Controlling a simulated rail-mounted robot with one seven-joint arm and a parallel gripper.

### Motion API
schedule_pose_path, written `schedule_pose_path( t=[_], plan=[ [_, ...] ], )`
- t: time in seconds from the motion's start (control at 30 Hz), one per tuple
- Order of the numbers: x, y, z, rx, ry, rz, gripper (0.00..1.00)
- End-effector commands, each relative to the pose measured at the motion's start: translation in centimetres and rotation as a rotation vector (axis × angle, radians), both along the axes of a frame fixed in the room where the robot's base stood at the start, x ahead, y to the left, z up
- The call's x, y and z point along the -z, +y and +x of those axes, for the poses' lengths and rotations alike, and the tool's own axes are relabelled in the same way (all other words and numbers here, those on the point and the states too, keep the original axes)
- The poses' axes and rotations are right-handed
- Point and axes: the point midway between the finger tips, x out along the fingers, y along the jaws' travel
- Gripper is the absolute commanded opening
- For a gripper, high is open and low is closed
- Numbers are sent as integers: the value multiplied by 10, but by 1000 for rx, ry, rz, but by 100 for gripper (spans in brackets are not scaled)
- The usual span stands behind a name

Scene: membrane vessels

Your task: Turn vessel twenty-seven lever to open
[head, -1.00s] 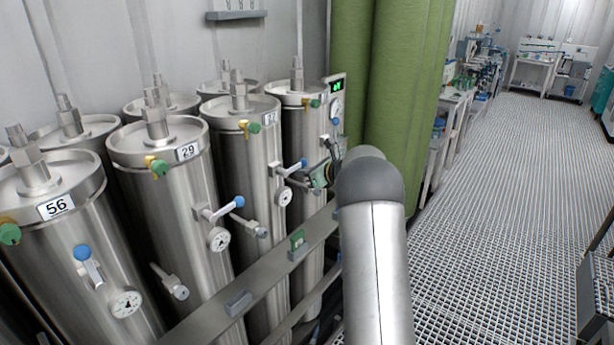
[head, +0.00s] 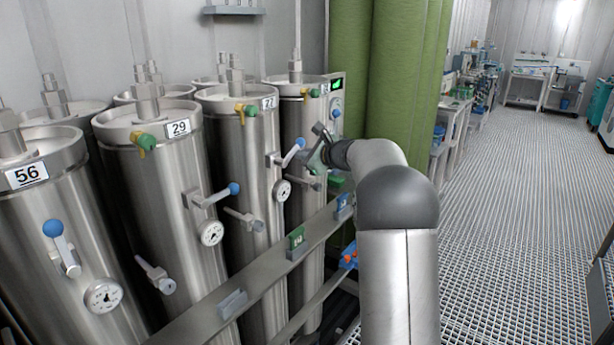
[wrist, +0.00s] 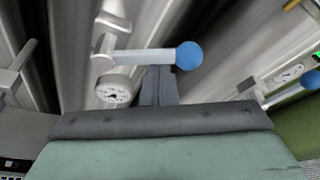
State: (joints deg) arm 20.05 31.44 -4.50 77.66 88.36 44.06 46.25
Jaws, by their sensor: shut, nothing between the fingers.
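The vessel (head: 236,150) whose label reads like 27 stands third from the left in the front row. Its lever (head: 286,156) is a pale bar with a blue ball end, pointing right and slightly up in the head view. In the wrist view the lever (wrist: 140,54) lies nearly level, its ball (wrist: 189,56) to the right. My gripper (head: 317,142) is just right of the ball in the head view. In the wrist view the gripper (wrist: 158,76) is shut and empty, fingertips at the lever bar near the ball. I cannot tell whether they touch it.
Vessel 29 (head: 160,190) and vessel 56 (head: 50,230) stand to the left with similar levers. A pressure gauge (head: 282,190) sits below the lever. A metal rail (head: 265,270) runs in front. Green columns (head: 395,80) stand behind my arm; the grated floor at right is clear.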

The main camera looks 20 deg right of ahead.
Motion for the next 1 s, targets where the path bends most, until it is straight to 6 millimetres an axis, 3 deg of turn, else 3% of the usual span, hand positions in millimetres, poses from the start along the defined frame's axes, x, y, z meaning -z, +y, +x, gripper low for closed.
schedule_pose_path(
  t=[0.03, 1.0],
  plan=[
    [6, 2, -1, -2, -30, -38, 0],
    [-30, 29, -18, -1, -480, -761, 0]
  ],
)
